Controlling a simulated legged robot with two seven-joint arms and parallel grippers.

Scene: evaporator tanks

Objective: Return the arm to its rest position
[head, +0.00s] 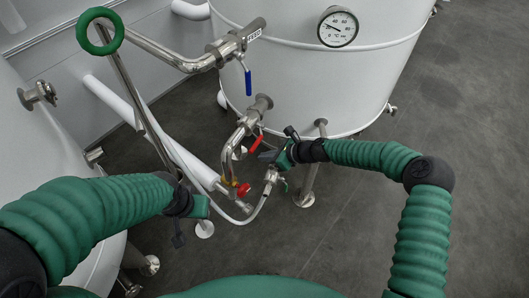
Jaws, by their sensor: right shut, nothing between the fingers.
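My right arm (372,155), green ribbed sleeve with black joints, reaches in from the right to the pipework in front of the white tank. My right gripper (268,156) is shut and empty, just right of and below a valve with a red handle (256,141). I cannot tell whether it touches the pipe fittings. My left arm (90,218) comes in from the left. Its gripper (184,232) points down near the lower pipes, mostly hidden behind its own wrist, so its jaws cannot be made out.
A white tank (300,85) with a round dial gauge (338,27) fills the top middle. A pipe with a blue-handled valve (247,80) and a green ring handwheel (100,31) stand left of it. Another white tank (60,140) is at left. The dark floor (480,130) at right is clear.

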